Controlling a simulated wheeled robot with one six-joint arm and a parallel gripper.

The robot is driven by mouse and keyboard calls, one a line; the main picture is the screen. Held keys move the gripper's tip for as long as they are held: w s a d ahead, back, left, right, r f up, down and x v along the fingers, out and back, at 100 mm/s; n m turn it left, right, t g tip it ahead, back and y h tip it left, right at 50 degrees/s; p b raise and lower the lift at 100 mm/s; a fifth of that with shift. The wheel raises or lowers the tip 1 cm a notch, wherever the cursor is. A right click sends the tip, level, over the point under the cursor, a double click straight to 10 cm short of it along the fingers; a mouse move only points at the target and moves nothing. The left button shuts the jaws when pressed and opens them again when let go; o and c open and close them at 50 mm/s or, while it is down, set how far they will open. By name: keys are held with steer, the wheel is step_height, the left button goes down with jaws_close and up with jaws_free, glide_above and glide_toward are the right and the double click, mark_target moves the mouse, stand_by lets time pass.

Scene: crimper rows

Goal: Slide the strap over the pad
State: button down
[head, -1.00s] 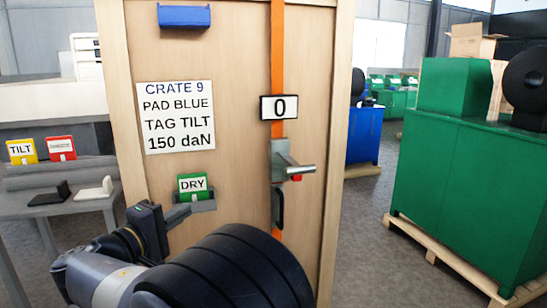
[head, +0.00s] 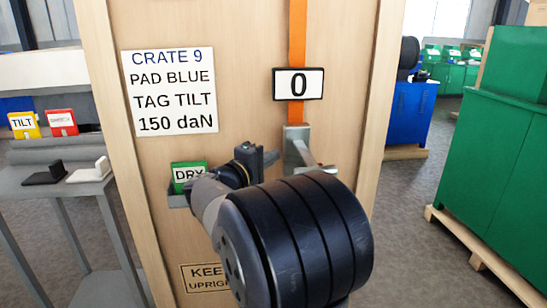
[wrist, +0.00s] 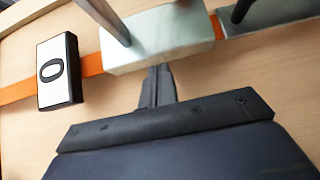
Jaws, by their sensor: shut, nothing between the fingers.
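The orange strap (head: 297,40) runs straight down the face of the wooden crate, behind the display reading 0 (head: 298,84) and into the silver tensioner (head: 298,148). In the wrist view the strap (wrist: 91,64) crosses from the display (wrist: 58,72) to the tensioner body (wrist: 160,38). My gripper (head: 272,156) is just left of the tensioner. The wrist view shows its narrow fingers (wrist: 158,75) shut and empty, tips close to the tensioner's edge; I cannot tell if they touch. The blue pad is out of view now.
A sign on the crate (head: 169,92) reads crate 9, pad blue, tag tilt, 150 daN. A green DRY tag (head: 188,174) sits in a holder left of my gripper. Yellow TILT (head: 25,125) and red tags (head: 62,122) stand on the left bench. A green box stack (head: 490,160) is right.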

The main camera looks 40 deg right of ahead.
mark_target(290, 154)
steer(key=shift+s+d, duration=0.2)
steer(key=shift+d, duration=0.05)
steer(key=shift+d, duration=0.1)
steer(key=shift+s+d+f+b, duration=0.1)
steer(key=shift+s+d+b, duration=0.3)
steer(key=shift+d+b, duration=0.15)
steer(key=shift+s+d+f+b, duration=0.1)
steer(key=shift+s+d+b, duration=0.35)
steer(key=shift+d, duration=0.2)
steer(key=shift+s+d+r, duration=0.1)
steer(key=shift+r, duration=0.1)
